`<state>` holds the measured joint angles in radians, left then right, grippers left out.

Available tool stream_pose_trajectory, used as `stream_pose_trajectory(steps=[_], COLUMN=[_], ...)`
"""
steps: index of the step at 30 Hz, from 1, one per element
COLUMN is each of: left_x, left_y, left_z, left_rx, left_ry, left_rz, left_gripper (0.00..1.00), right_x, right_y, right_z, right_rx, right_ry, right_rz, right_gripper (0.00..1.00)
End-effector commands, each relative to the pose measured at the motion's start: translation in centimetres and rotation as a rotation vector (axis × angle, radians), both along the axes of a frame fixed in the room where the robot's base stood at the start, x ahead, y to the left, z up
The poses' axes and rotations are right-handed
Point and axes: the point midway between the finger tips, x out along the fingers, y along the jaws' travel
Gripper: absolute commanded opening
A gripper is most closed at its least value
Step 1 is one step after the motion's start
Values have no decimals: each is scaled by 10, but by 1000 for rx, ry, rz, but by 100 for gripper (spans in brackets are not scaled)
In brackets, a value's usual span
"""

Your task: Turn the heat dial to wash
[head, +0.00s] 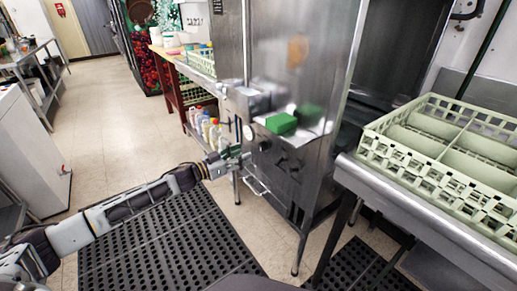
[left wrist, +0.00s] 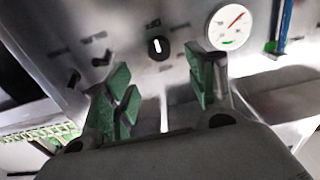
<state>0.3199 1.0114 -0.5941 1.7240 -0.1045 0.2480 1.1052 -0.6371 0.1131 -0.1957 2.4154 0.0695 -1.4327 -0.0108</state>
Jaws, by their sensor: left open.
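The heat dial appears to be the round black knob with a white pointer mark (left wrist: 158,48) on the steel dishwasher front. The mark stands nearly upright in the left wrist view, and the lettering beside it is too blurred to read. In the head view a small dark knob (head: 264,146) shows on the same panel. My left gripper (head: 238,153) reaches in from the left to the panel. Its green-padded fingers (left wrist: 163,90) are open and empty, with the knob ahead of the gap between them and apart from both. My right gripper is not in view.
A white gauge with a red needle (left wrist: 230,26) sits beside the knob. A green block (head: 281,123) is on the machine above the panel. A pale green dish rack (head: 440,186) stands on the steel counter at right. Bottles (head: 207,127) stand on a low shelf behind my gripper.

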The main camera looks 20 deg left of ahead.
Motion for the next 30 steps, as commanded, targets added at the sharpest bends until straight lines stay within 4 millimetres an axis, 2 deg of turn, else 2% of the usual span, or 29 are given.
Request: stream_pose_trajectory(steps=[30], left_x=[49], left_y=[-38], left_z=[1], left_rx=[0], left_ry=[-3], left_rz=[0], left_gripper=[56], right_x=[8], right_y=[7], right_z=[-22], right_rx=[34], right_ry=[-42], right_rz=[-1], right_gripper=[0])
